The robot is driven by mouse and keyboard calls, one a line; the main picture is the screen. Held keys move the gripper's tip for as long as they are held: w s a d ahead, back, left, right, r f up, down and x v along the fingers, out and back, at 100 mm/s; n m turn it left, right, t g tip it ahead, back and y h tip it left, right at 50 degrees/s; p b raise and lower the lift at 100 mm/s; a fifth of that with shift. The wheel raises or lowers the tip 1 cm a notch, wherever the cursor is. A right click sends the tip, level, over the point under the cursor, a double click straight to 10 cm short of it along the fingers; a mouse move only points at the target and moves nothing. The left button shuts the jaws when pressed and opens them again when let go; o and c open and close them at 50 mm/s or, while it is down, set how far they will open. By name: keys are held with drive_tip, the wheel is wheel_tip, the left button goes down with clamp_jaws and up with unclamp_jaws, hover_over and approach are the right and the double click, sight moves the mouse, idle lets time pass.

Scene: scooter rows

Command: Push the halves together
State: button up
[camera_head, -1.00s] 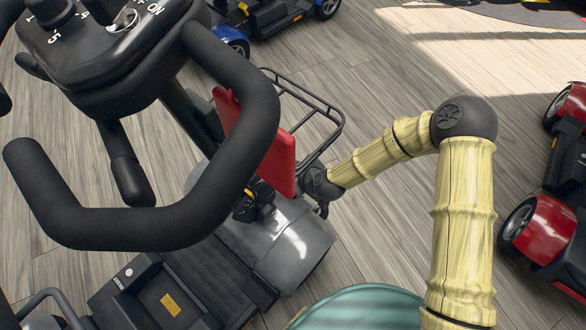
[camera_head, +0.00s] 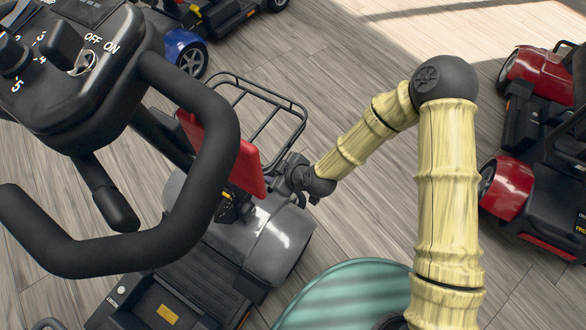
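The near scooter's front part fills the left. It has a black handlebar with a dial panel (camera_head: 62,65), a red upright panel (camera_head: 222,150), a glossy grey front shell (camera_head: 268,240) and a black foot deck (camera_head: 185,300) with a yellow label. No matching rear half or joint between halves can be made out; the deck runs out of the bottom of the picture. My gripper (camera_head: 298,188), at the end of my yellow arm, is just right of the red panel and above the grey shell. Its fingers are small and dark, so contact and opening cannot be told.
A black wire basket (camera_head: 258,110) is on the scooter's front, beyond the red panel. A red scooter (camera_head: 535,150) stands at the right, and a blue-fendered scooter (camera_head: 190,50) stands at the top. Grey wooden floor (camera_head: 370,45) is open between them.

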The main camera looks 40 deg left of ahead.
drive_tip(key=p+v, duration=0.3)
drive_tip(key=v, duration=0.7)
drive_tip(key=shift+s, duration=0.1)
drive_tip(key=w+d+r+m+t+h+p, duration=0.1)
drive_tip(key=w+d+r+m+h+p, duration=0.2)
drive_tip(key=w+d+r, duration=0.45)
drive_tip(key=w+d+r+m+t+h+p, duration=0.1)
drive_tip(key=w+d+r+m+h+p, duration=0.25)
drive_tip(key=d, duration=0.75)
drive_tip(key=s+d+r+m+h+p, duration=0.2)
drive_tip(key=s+d+r+m+h, duration=0.1)
drive_tip(key=d+r+m, duration=1.35)
wheel_tip(320, 180, up, 37)
drive_tip(key=d+n+p, duration=0.2)
drive_tip(key=n+p, duration=0.1)
drive_tip(key=p, duration=3.5)
drive_tip(key=shift+s+d+g, duration=0.25)
drive_tip(key=shift+d+g, duration=0.05)
